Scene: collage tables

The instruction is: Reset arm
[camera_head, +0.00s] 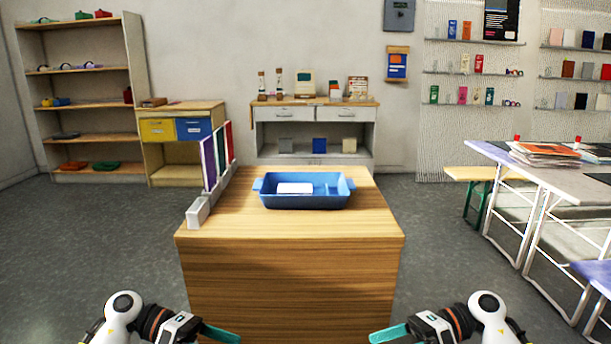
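My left gripper (222,335) is at the bottom left of the head view, in front of and below the wooden table's top. Only a teal finger shows, so its opening cannot be judged. My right gripper (388,334) is at the bottom right, roughly mirroring the left, with one teal finger visible. Both grippers are apart from the table, and nothing is seen in either.
A wooden table (290,225) stands ahead in the middle. On it are a blue tray (305,202) with a white item inside and a grey holder (199,212) with upright coloured folders. Collage tables (560,178) stand right.

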